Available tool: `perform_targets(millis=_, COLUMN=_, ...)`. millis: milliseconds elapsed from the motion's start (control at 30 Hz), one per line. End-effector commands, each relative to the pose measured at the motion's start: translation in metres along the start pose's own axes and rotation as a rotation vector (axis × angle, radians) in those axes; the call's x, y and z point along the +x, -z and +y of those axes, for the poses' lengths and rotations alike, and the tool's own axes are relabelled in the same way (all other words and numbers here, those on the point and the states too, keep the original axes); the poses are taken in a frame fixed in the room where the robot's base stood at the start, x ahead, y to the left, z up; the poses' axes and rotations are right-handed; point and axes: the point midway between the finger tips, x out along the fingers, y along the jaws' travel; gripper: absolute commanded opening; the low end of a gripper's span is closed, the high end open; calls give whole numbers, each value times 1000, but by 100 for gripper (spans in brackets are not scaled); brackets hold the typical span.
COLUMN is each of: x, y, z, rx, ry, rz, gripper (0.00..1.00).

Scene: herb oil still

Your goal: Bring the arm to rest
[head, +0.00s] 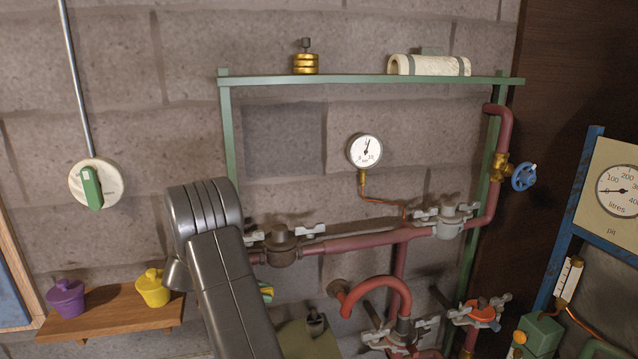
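My arm (229,283) rises from the bottom edge, left of centre, as a dark grey link with a ribbed, rounded joint at its top. It stands in front of the red pipework (345,243) and hides part of its left end. A small grey part of my arm juts out at the left of the joint. My gripper does not show, so I cannot see its fingers or whether it holds anything.
A wooden shelf (112,314) with a purple pot (66,298) and a yellow pot (153,289) is close left of my arm. A green frame (380,80) carries pipes, clamps and a pressure gauge (365,151). A green-handled switch (95,185) is on the wall.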

Motion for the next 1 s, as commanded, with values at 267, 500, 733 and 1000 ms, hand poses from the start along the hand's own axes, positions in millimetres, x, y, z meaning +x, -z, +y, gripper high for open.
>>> perform_targets(millis=267, x=-3, y=0, z=0, rx=-39, ry=96, rz=0, gripper=34)
perform_targets(millis=500, x=-3, y=0, z=0, rx=-40, ry=100, rz=0, gripper=34)
perform_targets(millis=733, x=-2, y=0, z=-1, rx=-25, ry=66, rz=-1, gripper=34)
perform_targets(millis=1000, x=-35, y=-3, z=-1, rx=7, ry=-1, rz=-2, gripper=34)
